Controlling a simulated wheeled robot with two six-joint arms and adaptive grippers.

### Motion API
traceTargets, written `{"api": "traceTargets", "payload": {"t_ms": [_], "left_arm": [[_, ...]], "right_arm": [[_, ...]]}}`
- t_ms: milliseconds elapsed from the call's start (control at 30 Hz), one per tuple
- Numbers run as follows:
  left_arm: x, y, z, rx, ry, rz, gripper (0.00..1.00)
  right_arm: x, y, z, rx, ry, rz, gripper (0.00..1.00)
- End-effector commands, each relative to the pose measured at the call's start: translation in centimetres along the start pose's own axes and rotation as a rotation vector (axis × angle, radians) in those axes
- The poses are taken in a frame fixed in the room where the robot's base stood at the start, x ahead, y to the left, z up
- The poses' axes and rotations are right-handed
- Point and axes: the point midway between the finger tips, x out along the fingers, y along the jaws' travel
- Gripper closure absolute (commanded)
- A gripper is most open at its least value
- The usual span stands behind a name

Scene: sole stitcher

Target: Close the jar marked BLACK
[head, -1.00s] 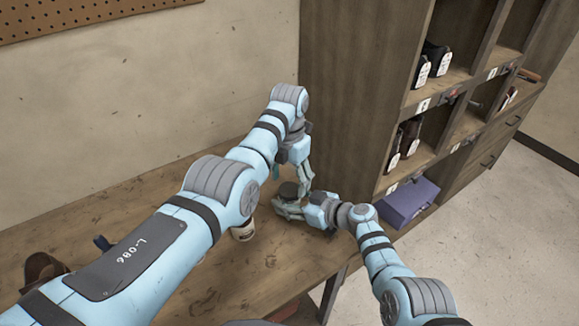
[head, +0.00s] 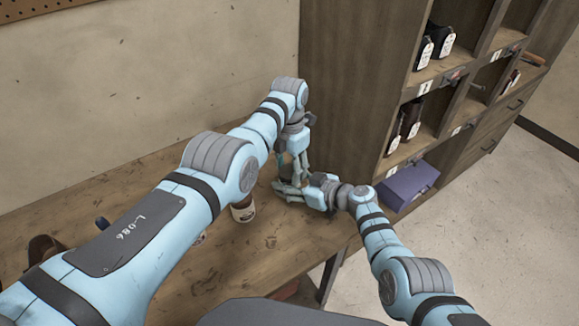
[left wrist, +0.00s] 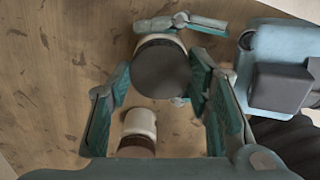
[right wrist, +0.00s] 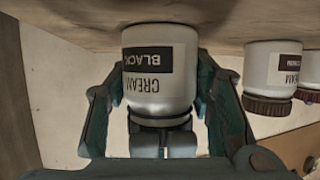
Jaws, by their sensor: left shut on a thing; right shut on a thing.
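The jar marked BLACK (right wrist: 160,75) is white with a black-and-white label and shows upside down in the right wrist view, standing on the table. My right gripper (head: 287,191) is shut around its body. A dark round lid (left wrist: 160,70) covers its top in the left wrist view, with white jar showing at its far edge (left wrist: 158,39). My left gripper (head: 295,172) comes down from above, its fingers (left wrist: 161,85) shut on either side of the lid. The lid looks level on the jar; I cannot tell whether it is screwed down. In the head view, the grippers mostly hide the jar.
Another white cream jar with a brown lid (head: 243,210) stands close by on the wooden table (head: 215,280); it also shows in the right wrist view (right wrist: 277,70). A tall cubby shelf (head: 350,100) with tagged shoes stands behind right. A brown shoe (head: 40,252) lies far left.

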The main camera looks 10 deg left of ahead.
Motion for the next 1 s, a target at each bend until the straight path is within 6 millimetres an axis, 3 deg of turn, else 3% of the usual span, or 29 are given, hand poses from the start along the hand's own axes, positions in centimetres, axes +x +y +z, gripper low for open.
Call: {"api": "traceTargets", "payload": {"t_ms": [100, 300, 333, 467, 767, 1000], "left_arm": [[0.0, -0.1, 0.0, 0.132, 0.001, -0.002, 0.88], [0.1, -0.1, 0.0, 0.136, 0.001, -0.002, 0.88], [0.1, -0.1, 0.0, 0.135, 0.001, -0.002, 0.53], [0.0, -0.1, 0.0, 0.135, 0.001, -0.002, 0.35], [-0.1, -0.1, 0.0, 0.134, 0.002, -0.003, 0.35], [-3.2, 0.0, 0.0, 0.134, -0.002, -0.001, 0.35]], "right_arm": [[0.0, 0.0, 0.0, 0.000, 0.000, 0.000, 1.00], [0.0, 0.0, 0.0, 0.000, 0.000, 0.000, 1.00], [0.0, 0.0, 0.0, 0.000, 0.000, 0.000, 1.00], [0.0, 0.0, 0.0, 0.000, 0.000, 0.000, 1.00], [0.0, 0.1, 0.0, 0.000, 0.000, 0.002, 1.00], [0.0, 0.1, 0.0, 0.000, 0.000, 0.001, 1.00]]}}
